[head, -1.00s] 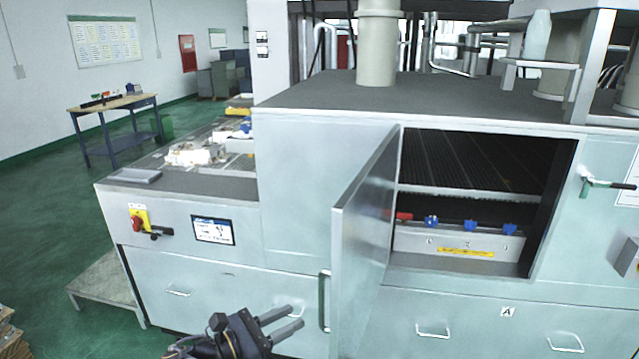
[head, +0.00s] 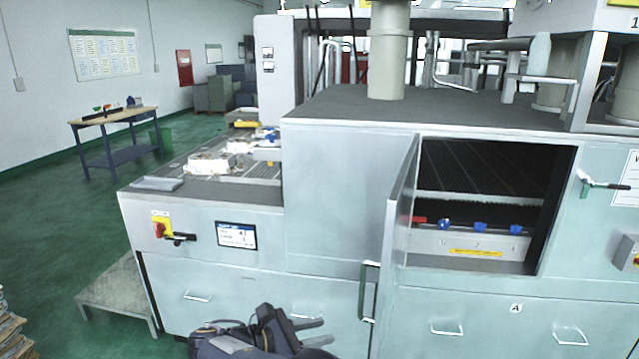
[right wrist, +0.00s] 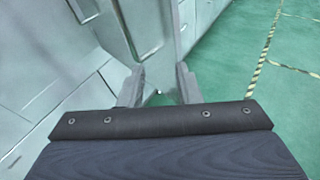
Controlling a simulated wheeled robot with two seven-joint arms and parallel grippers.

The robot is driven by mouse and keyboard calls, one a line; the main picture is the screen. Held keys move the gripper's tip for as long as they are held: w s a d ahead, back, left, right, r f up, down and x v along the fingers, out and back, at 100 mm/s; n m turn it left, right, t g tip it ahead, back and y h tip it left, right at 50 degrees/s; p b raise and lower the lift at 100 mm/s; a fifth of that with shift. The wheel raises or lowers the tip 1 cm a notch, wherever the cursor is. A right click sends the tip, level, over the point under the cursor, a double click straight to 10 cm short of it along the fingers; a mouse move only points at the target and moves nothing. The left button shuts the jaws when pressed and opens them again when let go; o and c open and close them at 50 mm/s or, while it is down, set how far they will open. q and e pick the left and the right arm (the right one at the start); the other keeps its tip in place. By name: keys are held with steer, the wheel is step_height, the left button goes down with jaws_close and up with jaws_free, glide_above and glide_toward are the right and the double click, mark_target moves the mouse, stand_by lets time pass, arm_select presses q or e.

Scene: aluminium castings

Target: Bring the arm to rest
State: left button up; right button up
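My right gripper (head: 328,332) is low in the middle of the head view, in front of the machine's lower drawers. Its two fingers are apart with nothing between them. In the right wrist view the fingers (right wrist: 160,87) are also spread and empty. The grey machine door (head: 397,240) stands open to the right of the gripper, its handle (head: 369,291) apart from the fingertips. My left gripper is not in view.
The grey machine (head: 340,215) fills the middle and right. Its open chamber shows blue and red parts above a numbered panel (head: 470,245). A low platform (head: 125,295) stands at the left. Green floor (head: 60,220) is clear there; a workbench (head: 110,118) stands further back.

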steer(key=s+d+m+g+y, duration=0.3)
steer(key=s+d+m+y, duration=0.2)
steer(key=d, duration=0.5)
steer(key=s+d+m+g+y, duration=0.4)
steer(key=s+d+m, duration=0.1)
steer(key=d, duration=0.5)
steer(key=s+d+r+m+t+y, duration=0.1)
steer(key=s+m+t+y, duration=0.4)
steer(key=s+m, duration=0.9)
steer(key=s+y, duration=0.3)
steer(key=shift+s+d+r+t, duration=0.15)
steer(key=shift+s+r+t, duration=0.05)
steer(key=shift+r+t, duration=0.2)
